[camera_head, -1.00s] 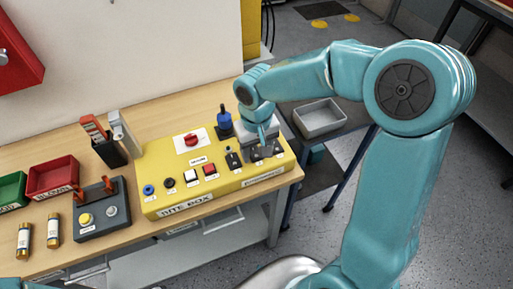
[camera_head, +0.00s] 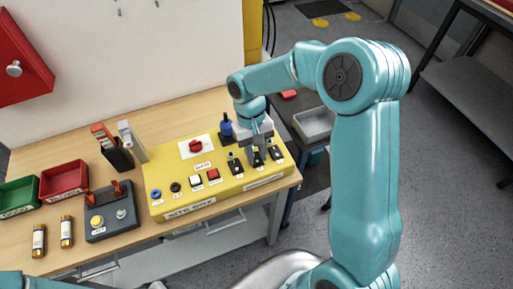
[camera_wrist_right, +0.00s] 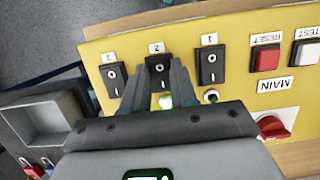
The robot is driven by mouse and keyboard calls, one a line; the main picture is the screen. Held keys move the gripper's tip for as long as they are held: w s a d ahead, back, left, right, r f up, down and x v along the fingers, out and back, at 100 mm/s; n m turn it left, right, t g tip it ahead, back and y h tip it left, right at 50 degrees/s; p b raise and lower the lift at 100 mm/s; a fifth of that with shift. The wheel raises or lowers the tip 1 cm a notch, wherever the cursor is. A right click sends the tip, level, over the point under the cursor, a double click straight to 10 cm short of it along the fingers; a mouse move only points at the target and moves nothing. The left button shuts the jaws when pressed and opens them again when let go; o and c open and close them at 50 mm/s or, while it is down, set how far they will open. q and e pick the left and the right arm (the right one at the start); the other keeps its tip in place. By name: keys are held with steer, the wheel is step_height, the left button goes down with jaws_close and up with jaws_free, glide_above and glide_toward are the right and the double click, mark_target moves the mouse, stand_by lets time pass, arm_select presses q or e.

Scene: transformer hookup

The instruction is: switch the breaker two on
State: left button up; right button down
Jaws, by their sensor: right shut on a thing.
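The yellow site box (camera_head: 220,184) carries three black breaker switches in a row at its right end. Breaker two (camera_head: 258,159) is the middle one; in the right wrist view it (camera_wrist_right: 158,66), labelled 2, sits between my fingers. My right gripper (camera_wrist_right: 161,80) is shut on its switch, and the fingers hide part of it. A pale green light (camera_wrist_right: 166,101) shows beside breaker two. Breaker one (camera_wrist_right: 210,67) and breaker three (camera_wrist_right: 113,78) stand free on either side. In the head view my right gripper (camera_head: 257,148) comes down from above. My left gripper is not in view.
A red knob (camera_head: 195,146) and several buttons are on the box. A blue-handled item (camera_head: 227,126) stands behind it. A dark control box (camera_head: 108,216), fuses (camera_head: 67,231) and a red bin (camera_head: 64,180) are at left. A grey tray (camera_head: 314,122) is at right.

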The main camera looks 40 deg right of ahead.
steer(key=shift+r, duration=0.1)
steer(key=c, duration=0.9)
jaws_free()
steer(key=shift+w+r, duration=0.1)
steer(key=shift+r, duration=0.05)
steer(key=v, duration=1.6)
steer(key=shift+s+a, duration=0.1)
steer(key=shift+s, duration=0.1)
